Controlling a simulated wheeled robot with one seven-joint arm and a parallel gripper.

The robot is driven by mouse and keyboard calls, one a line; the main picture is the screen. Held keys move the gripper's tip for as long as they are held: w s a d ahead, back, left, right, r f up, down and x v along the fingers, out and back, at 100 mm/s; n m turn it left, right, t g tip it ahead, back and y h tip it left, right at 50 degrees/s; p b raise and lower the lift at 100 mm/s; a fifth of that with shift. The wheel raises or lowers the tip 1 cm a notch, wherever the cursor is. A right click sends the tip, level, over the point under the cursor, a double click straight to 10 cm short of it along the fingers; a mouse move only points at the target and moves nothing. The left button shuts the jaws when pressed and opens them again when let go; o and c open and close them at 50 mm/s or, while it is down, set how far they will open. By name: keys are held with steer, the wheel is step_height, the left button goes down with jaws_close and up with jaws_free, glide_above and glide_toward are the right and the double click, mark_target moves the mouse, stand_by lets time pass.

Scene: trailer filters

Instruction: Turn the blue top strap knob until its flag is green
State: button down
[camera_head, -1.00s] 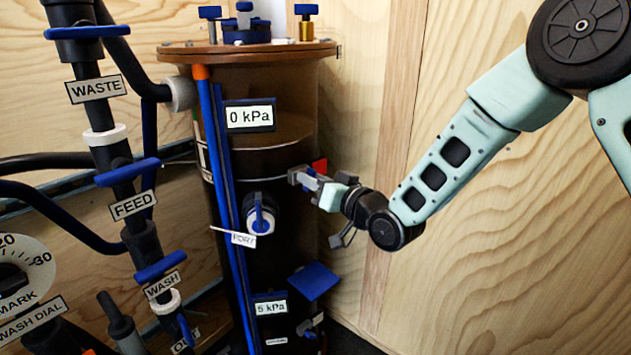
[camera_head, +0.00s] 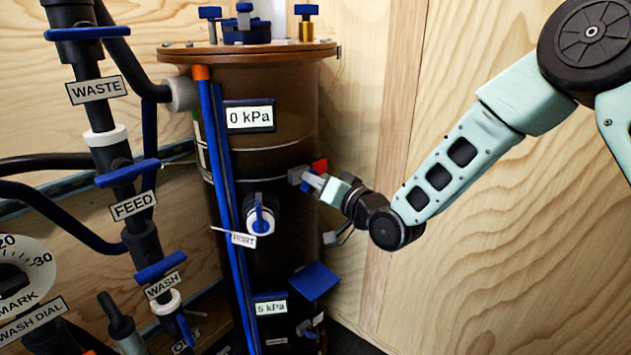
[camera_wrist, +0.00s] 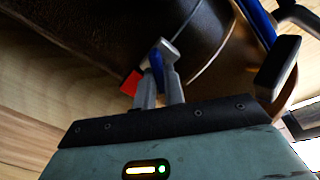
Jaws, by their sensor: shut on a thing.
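The blue top strap knob (camera_wrist: 157,66) is between the fingers of my gripper (camera_wrist: 161,84) in the wrist view, beside the grey strap block. In the head view my gripper (camera_head: 318,182) reaches it from the right, at the right side of the brown tank. The fingers are shut on the knob and hide part of it. The knob's flag (camera_wrist: 130,84) shows red, next to the fingers. It also shows red in the head view (camera_head: 320,166). No green shows on it.
The brown tank (camera_head: 284,150) has a 0 kPa display (camera_head: 250,117) and a blue-handled port (camera_head: 260,216) on its front. A blue plate (camera_head: 313,281) juts out below my gripper. Valves and hoses crowd the left. Plywood walls stand behind and right.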

steer(key=shift+m, duration=1.2)
steer(key=c, duration=1.5)
jaws_free()
steer(key=shift+d, duration=0.1)
steer(key=v, duration=1.7)
steer(key=shift+s+d, duration=0.1)
steer(key=shift+d, duration=0.05)
steer(key=shift+p, duration=0.3)
